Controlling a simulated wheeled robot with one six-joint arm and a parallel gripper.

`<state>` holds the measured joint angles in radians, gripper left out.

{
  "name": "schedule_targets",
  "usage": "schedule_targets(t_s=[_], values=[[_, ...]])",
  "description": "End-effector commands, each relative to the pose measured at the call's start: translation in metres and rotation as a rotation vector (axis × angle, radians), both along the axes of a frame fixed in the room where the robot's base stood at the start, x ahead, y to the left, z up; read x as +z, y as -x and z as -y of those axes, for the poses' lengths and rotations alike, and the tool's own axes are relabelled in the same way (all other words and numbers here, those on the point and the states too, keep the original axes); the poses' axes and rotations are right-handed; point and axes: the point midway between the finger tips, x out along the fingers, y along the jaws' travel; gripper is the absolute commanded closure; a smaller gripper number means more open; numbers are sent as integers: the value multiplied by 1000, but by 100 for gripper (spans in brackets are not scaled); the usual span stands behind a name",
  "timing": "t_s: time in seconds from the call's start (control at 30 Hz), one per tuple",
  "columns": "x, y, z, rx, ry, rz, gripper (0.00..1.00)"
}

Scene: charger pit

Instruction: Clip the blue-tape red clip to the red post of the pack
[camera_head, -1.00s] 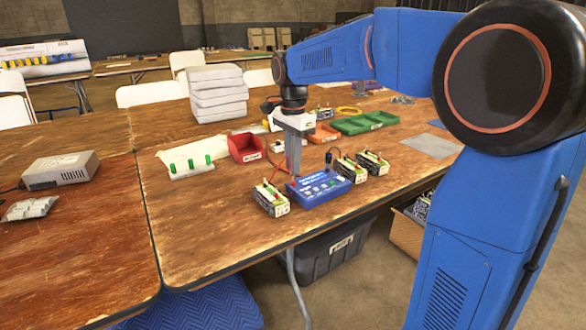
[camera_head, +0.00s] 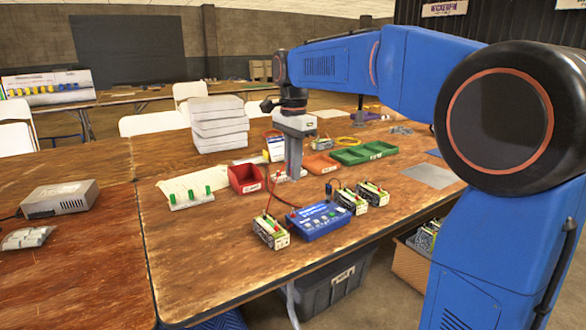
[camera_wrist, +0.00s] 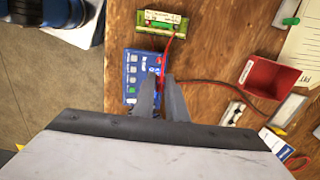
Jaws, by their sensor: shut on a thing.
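My gripper (camera_head: 292,176) is shut above the table, behind the blue charger. In the wrist view its fingertips (camera_wrist: 162,85) close on a small red clip (camera_wrist: 160,80) with a red lead. Any blue tape on it is too small to make out. The blue charger (camera_head: 320,222) lies on the table; in the wrist view (camera_wrist: 133,72) it is partly behind the fingers. A battery pack (camera_head: 270,232) with green and red on top stands left of the charger; one pack also shows at the top of the wrist view (camera_wrist: 160,28). A red lead rises from near the left pack towards my gripper.
Two more packs (camera_head: 351,201) (camera_head: 373,192) stand right of the charger. A red bin (camera_head: 245,180), an orange tray (camera_head: 320,165) and green trays (camera_head: 364,152) lie behind. The table front is clear.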

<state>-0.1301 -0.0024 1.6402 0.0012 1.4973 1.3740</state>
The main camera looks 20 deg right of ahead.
Motion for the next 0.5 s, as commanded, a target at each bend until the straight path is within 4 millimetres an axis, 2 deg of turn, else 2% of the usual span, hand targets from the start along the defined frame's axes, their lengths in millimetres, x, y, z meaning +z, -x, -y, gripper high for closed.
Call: schedule_targets(t_s=[0.5], values=[[0,-3,41,283,0,0,100]])
